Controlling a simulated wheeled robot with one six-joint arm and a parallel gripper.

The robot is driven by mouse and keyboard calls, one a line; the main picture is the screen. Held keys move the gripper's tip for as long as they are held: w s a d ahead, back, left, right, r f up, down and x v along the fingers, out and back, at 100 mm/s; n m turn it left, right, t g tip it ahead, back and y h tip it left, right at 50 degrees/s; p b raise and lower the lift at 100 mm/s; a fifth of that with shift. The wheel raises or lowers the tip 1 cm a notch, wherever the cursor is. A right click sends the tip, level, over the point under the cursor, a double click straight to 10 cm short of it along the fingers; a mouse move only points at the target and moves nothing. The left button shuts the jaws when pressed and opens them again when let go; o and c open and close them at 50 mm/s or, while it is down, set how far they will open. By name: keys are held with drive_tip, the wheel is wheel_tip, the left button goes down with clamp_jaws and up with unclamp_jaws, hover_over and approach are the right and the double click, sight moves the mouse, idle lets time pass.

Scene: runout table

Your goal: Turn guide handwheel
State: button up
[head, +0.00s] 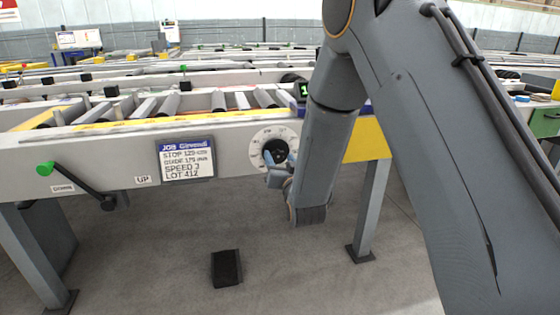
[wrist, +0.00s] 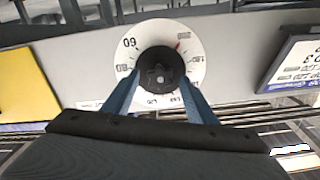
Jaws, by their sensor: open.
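The guide handwheel (head: 274,151) is a round black knob on a white numbered dial (head: 257,136) on the table's front panel. In the wrist view the black knob (wrist: 161,70) sits at the centre of the dial (wrist: 197,52), with a red mark at the dial's upper right. My gripper (head: 281,166) is at the dial in the head view and partly covers its lower right. In the wrist view the blue fingers of my gripper (wrist: 161,84) are apart, one on each side of the knob. I cannot tell whether they touch it.
A job card (head: 186,159) with stop, guide, speed and lot lines is left of the dial. A crank with a green knob (head: 45,168) is further left. Rollers (head: 168,104) lie above the panel. A black pedal (head: 226,268) is on the floor, and a table leg (head: 369,210) stands right.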

drive_tip(key=shift+w, duration=0.1)
drive_tip(key=c, duration=1.1)
drive_tip(key=shift+o, duration=0.2)
